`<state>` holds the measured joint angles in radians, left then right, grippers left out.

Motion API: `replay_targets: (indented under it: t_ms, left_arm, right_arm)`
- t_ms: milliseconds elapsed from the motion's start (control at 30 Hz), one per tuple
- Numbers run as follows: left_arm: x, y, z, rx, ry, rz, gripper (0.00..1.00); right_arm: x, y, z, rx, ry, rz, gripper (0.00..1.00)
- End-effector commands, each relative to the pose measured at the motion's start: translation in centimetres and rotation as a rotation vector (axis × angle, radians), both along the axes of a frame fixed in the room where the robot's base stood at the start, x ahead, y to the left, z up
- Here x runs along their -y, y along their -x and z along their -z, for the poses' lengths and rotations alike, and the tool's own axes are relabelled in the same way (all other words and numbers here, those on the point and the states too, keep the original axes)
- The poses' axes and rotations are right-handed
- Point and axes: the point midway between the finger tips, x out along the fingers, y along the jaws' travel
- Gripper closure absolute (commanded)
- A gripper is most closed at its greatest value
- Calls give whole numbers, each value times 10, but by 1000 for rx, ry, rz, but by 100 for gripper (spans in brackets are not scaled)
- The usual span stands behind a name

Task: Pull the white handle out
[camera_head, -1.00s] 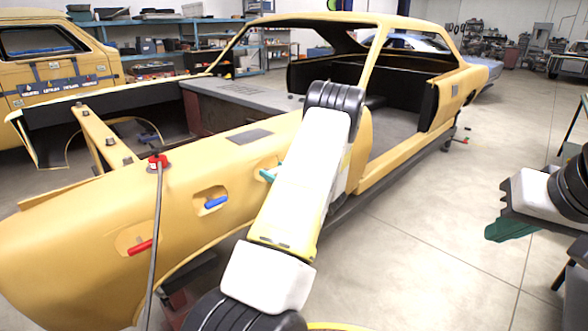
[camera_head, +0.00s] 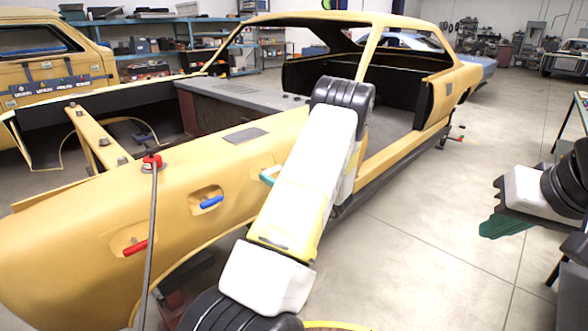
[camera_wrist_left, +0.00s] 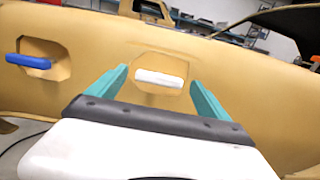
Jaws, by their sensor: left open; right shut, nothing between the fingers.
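The white handle (camera_wrist_left: 160,78) sits in a shallow recess in the yellow car body panel, seen in the left wrist view. My left gripper (camera_wrist_left: 158,84) is open, with one teal finger on each side of the handle in that view. I cannot tell whether the fingers touch it. In the head view a teal finger of the left gripper (camera_head: 268,176) shows beside my arm, and the arm hides the white handle there. My right gripper (camera_head: 498,227) is shut and empty at the right, away from the car.
A blue handle (camera_head: 212,202) and a red handle (camera_head: 136,247) sit in recesses farther left on the same panel. A grey rod with a red top (camera_head: 152,161) stands against the panel. The floor (camera_head: 420,255) right of the car is clear.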

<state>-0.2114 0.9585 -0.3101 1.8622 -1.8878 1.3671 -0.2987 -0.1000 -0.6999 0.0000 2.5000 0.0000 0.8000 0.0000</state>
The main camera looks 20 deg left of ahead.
Motion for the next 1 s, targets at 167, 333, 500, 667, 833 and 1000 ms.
replay_targets:
  t_ms: [167,333,500,667,833,1000]
  left_arm:
    - [30,11,0,-1,0,4,10]
    - [46,18,0,0,1,2,10]
    - [49,20,0,1,0,0,10]
    - [49,20,0,1,0,0,10]
    - [48,20,-1,2,3,-2,10]
    - [37,41,-18,55,92,-88,10]
  right_arm:
    - [0,0,0,0,0,0,100]
    - [0,0,0,0,0,0,100]
    - [0,0,0,0,0,0,100]
    - [0,0,0,0,0,0,100]
    - [0,0,0,0,0,0,100]
    - [0,0,0,0,0,0,100]
